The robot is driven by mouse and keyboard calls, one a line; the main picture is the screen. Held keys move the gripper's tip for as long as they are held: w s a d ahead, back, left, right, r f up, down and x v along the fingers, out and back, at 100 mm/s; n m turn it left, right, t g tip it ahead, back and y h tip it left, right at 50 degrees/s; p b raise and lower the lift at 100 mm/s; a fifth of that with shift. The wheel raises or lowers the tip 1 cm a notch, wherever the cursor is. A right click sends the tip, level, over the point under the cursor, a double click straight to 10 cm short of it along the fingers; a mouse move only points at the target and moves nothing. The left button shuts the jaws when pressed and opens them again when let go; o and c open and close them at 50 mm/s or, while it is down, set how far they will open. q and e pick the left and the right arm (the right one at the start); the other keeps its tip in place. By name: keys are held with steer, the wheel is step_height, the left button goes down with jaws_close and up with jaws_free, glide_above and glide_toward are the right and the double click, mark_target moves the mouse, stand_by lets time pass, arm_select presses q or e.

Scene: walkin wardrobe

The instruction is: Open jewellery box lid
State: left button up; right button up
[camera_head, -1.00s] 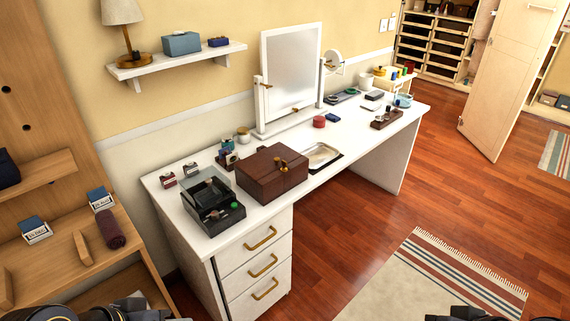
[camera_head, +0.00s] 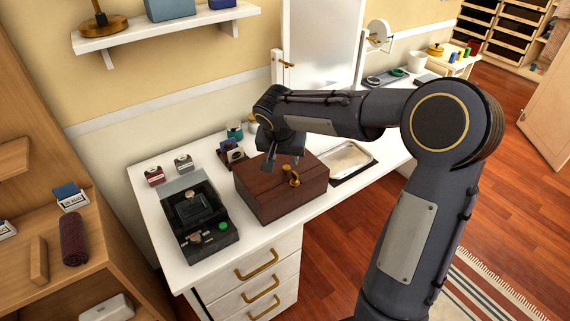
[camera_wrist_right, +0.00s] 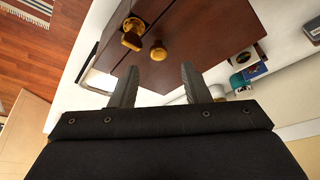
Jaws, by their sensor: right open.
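The jewellery box, a dark brown wooden box (camera_head: 265,204) with a brass clasp (camera_head: 293,177), stands on the white dressing table with its lid down. My right gripper (camera_head: 269,157) is over the far left part of the box, pointing down; in the head view I cannot tell its exact gap to the lid. In the right wrist view the box (camera_wrist_right: 205,32) fills the top middle, with brass fittings (camera_wrist_right: 132,36) at its left. The right gripper's fingers (camera_wrist_right: 158,80) are apart with nothing between them. My left gripper is out of view.
A black case with a raised clear lid (camera_head: 208,247) stands left of the jewellery box. A silver tray (camera_head: 350,160) lies to its right, and small card holders (camera_head: 233,152) stand behind it. A mirror (camera_head: 322,45) rises at the back. A wall shelf (camera_head: 165,32) hangs above.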

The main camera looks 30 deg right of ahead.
mark_target(286, 167)
steer(key=shift+x, duration=2.25)
steer(key=shift+s+d, duration=0.1)
steer(key=shift+c, duration=0.4)
jaws_close()
